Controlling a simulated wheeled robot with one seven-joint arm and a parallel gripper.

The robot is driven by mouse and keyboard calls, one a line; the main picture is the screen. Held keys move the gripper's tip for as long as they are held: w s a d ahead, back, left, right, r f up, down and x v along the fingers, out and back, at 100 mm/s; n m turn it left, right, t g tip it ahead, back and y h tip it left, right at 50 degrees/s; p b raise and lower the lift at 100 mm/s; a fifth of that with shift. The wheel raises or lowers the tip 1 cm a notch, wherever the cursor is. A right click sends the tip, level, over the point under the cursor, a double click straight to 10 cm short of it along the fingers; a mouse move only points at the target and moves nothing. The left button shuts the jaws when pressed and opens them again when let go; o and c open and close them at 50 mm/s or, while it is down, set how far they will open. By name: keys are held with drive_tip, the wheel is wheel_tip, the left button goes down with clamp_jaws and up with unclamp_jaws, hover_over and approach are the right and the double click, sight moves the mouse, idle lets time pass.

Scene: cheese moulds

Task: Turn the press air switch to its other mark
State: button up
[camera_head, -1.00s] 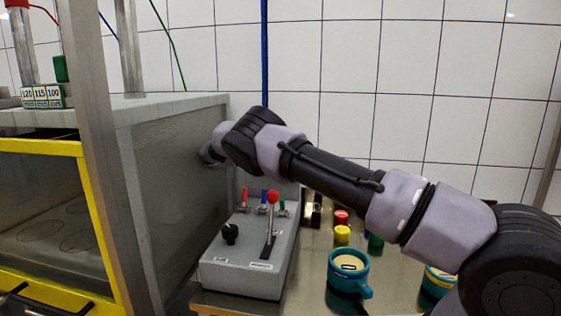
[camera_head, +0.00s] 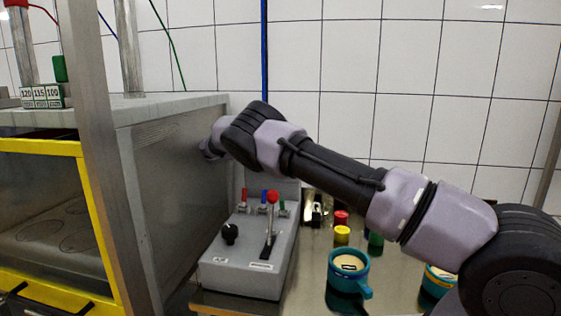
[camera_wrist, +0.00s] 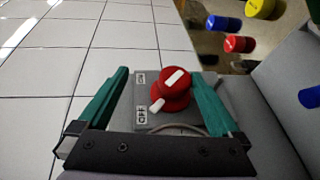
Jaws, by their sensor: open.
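The press air switch is a red round knob (camera_wrist: 178,92) with a white bar on its face. A second white mark (camera_wrist: 157,105) shows at its lower left. It sits on a grey plate (camera_wrist: 146,95) with two small labels, one upper left (camera_wrist: 139,78) and one lower left (camera_wrist: 141,115). My gripper (camera_wrist: 166,76) has its teal fingers apart, one on each side of the knob. I cannot tell whether either finger touches it. In the head view the knob and the fingers are hidden behind my arm and wrist, beside the grey cabinet's side wall (camera_head: 175,190).
A grey control box (camera_head: 230,275) with a red-balled lever (camera_head: 272,197), a black knob (camera_head: 230,233) and small coloured toggles stands below my arm. Teal cups (camera_head: 345,272) and coloured cylinders (camera_head: 342,234) stand right of it. A tiled wall (camera_head: 400,60) closes the back.

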wheel_tip(320, 180, up, 9)
drive_tip(key=shift+w+d+f+y, duration=0.7)
drive_tip(key=shift+d+y, duration=1.1)
drive_tip(key=shift+d, duration=0.55)
drive_tip(key=s+a+r+m+t+y, duration=0.15)
drive_tip(key=s+a+m+y, duration=0.3)
drive_tip(key=y, duration=0.55)
drive_tip(key=shift+n, duration=0.45)
drive_tip(key=x, duration=0.7)
drive_tip(key=a+x, duration=0.1)
drive_tip(key=x, duration=0.2)
drive_tip(key=shift+s+d+f, duration=0.1)
drive_tip(key=shift+s+f, duration=0.05)
drive_tip(key=shift+f, duration=0.25)
clamp_jaws()
